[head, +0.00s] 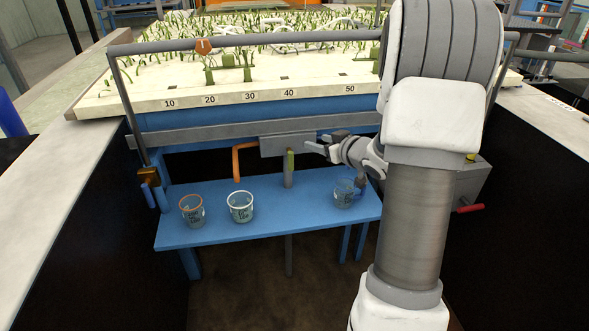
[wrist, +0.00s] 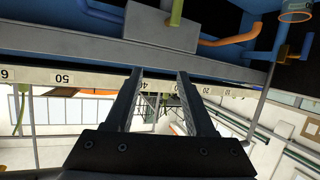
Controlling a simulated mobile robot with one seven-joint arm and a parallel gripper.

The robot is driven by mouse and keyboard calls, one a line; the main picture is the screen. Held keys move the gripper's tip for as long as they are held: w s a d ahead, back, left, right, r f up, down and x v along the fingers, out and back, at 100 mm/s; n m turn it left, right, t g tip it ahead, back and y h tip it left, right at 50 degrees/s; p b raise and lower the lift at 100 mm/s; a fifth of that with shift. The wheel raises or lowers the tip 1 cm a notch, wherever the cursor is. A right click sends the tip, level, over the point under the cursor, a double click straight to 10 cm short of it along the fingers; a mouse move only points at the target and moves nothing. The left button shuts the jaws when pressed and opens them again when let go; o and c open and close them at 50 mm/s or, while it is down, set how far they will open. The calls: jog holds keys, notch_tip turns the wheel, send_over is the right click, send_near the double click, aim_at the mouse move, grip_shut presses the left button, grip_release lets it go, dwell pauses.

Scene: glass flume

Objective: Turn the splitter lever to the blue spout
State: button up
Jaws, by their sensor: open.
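The grey splitter box (head: 287,146) is fixed below the flume's front rail. An orange spout (head: 238,160) bends down from the left of the box. In the wrist view, which is turned over, the box (wrist: 160,27), lever (wrist: 176,12), orange spout (wrist: 230,40) and blue spout (wrist: 98,11) show. In the head view the blue spout is mostly hidden by my gripper. My gripper (head: 319,142) is open and empty, just right of the lever and apart from it.
On the blue shelf (head: 285,228) stand an orange-rimmed cup (head: 192,212), a white-rimmed cup (head: 240,208) and a third cup (head: 343,195) below my gripper. A grey rail (head: 230,132) crosses above. A red handle (head: 470,208) juts out at right.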

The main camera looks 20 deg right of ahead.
notch_tip(320, 180, down, 8)
jog(key=s+d+n+t+y+b, duration=0.1)
jog(key=s+d+y+b, duration=0.1)
jog(key=b, duration=0.1)
jog(key=n+t+y+b, duration=0.1)
jog(key=t+y+b, duration=0.1)
jog(key=y+b, duration=0.1)
send_near(290, 159)
jog(key=b+x, duration=0.3)
jog(key=x, duration=0.6)
jog(key=shift+d+f, duration=0.4)
jog(key=shift+w+r, duration=0.1)
grip_shut()
